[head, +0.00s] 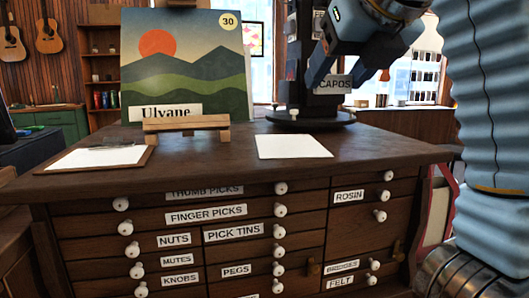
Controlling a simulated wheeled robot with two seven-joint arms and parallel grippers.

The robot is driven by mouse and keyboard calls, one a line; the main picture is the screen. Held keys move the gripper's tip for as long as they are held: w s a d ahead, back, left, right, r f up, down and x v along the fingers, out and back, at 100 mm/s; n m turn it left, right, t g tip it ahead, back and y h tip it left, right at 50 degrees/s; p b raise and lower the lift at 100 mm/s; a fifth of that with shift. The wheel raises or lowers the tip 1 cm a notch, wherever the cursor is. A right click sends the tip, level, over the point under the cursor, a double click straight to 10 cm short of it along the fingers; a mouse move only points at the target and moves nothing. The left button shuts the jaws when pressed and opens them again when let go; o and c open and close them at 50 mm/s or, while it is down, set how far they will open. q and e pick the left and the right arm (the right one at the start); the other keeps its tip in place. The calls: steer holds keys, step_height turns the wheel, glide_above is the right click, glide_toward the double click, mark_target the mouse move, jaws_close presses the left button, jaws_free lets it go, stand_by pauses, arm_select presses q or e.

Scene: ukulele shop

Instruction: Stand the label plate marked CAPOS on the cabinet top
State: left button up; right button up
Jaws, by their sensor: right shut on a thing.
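The label plate marked CAPOS (334,85) is a small dark plate with pale letters, held upright above the back right of the cabinet top (215,153). My right gripper (318,80) comes in from the upper right and is shut on the plate. The plate is clear of the cabinet top, in front of a dark stand. Part of the plate's left side is hidden by the gripper finger. My left gripper is not in view.
A white sheet (292,146) lies on the cabinet top, right of middle. A clipboard (97,158) lies at left. A dark stand with a round base (310,119) is at the back right.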

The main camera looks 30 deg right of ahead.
steer(key=w+f, duration=0.3)
steer(key=w, duration=0.1)
steer(key=w+a+f, duration=0.1)
steer(key=w+f, duration=0.2)
steer(key=w, duration=0.2)
steer(key=w+a+f, duration=0.1)
steer(key=w+f, duration=0.2)
steer(key=w, duration=0.1)
steer(key=shift+w, duration=0.35)
steer(key=shift+w+f, duration=0.2)
steer(key=shift+f, duration=0.15)
steer(key=shift+w+f, duration=0.1)
steer(key=shift+f, duration=1.55)
steer(key=shift+f+b, duration=0.2)
steer(key=shift+b, duration=0.1)
steer(key=o, duration=1.1)
